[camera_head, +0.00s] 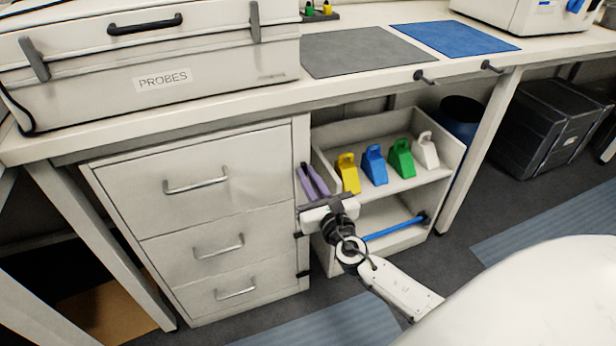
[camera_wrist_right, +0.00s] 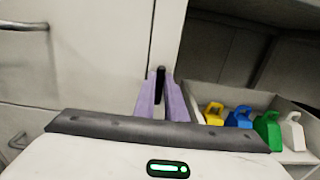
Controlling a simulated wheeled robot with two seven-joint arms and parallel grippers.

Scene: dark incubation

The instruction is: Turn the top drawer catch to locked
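My right gripper (camera_head: 308,172) is at the right front edge of the drawer cabinet, level with the top drawer (camera_head: 190,160). In the right wrist view its two purple fingers (camera_wrist_right: 161,85) stand a narrow gap apart, one on either side of the dark top drawer catch (camera_wrist_right: 160,76). I cannot tell whether they press on it. The catch stands upright between the fingertips; in the head view they hide most of it. The middle catch (camera_head: 298,234) and bottom catch (camera_head: 303,273) show below. All drawers look closed. My left gripper is not in view.
An open shelf unit (camera_head: 325,143) with yellow, blue, green and white holders stands close to the right of the gripper. A blue bar (camera_head: 395,230) lies on its lower shelf. The bench top (camera_head: 200,105) overhangs the drawers. A case labelled PROBES (camera_head: 90,85) sits above.

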